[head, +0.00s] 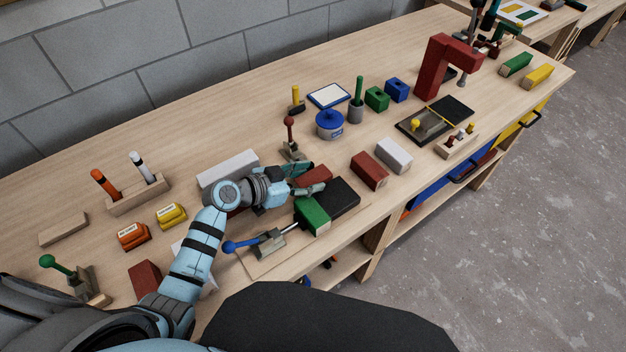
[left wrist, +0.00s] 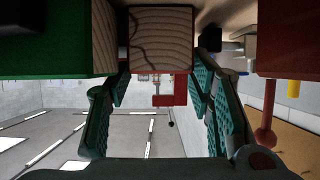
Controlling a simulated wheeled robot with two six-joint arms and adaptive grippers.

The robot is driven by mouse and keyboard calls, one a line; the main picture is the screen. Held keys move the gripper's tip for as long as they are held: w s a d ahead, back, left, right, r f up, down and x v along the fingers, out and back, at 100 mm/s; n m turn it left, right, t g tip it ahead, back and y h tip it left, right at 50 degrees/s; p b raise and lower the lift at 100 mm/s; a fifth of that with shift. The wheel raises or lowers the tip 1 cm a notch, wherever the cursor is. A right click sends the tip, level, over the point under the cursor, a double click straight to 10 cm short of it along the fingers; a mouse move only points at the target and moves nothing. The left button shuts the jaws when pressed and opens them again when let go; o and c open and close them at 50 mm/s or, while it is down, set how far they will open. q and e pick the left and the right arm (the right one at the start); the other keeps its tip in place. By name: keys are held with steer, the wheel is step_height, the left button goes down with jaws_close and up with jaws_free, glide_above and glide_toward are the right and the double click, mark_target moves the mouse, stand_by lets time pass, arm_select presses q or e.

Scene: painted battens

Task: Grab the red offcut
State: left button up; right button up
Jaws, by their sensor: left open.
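A red block (head: 317,175) with a painted top lies on the bench beside a black block (head: 338,195) and a green block (head: 312,215). My left gripper (head: 313,180) is open at its near end, with one finger on each side. In the left wrist view, a bare wood end face (left wrist: 161,40) shows between the open fingers (left wrist: 160,92); I cannot tell whether they touch it. Other red blocks lie to the right (head: 369,171) and at the lower left (head: 145,279). My right gripper is not in view.
A blue-handled toggle clamp (head: 262,242) stands close in front of my left gripper, and a red-handled one (head: 290,140) behind it. A white block (head: 394,155) lies to the right. A blue-lidded tub (head: 329,124) stands further back.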

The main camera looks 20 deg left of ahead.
arm_select(q)
steer(key=c, duration=1)
steer(key=shift+o, duration=0.2)
steer(key=shift+w, duration=0.1)
